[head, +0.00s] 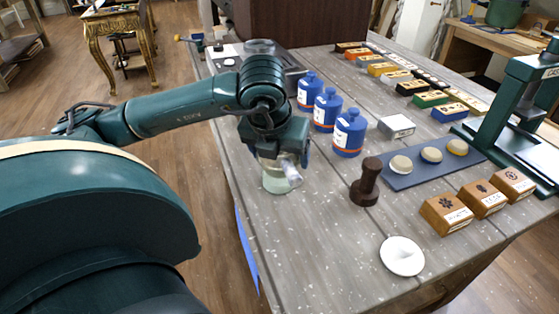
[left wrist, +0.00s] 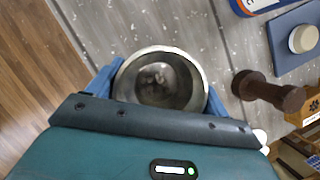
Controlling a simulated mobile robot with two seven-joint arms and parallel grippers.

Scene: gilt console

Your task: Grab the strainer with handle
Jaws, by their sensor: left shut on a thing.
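The strainer (left wrist: 160,78) shows in the left wrist view as a round, shiny metal bowl seen from above, with its opening toward the camera. My left gripper (left wrist: 161,88) has one blue finger on each side of the bowl and is shut on it. In the head view my left gripper (head: 280,158) is low over the near-left edge of the table, and the pale lower part of the held piece (head: 275,183) shows beneath it. I cannot make out a handle clearly. Whether the piece touches the table is unclear. My right gripper is not in view.
Blue bottles (head: 327,108) stand just behind my left gripper. A dark wooden tamper (head: 366,182) stands to its right, with a white dish (head: 401,256) in front. Wooden boxes (head: 446,214) and a green press (head: 515,95) are farther right. Bare tabletop (head: 310,240) lies in front.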

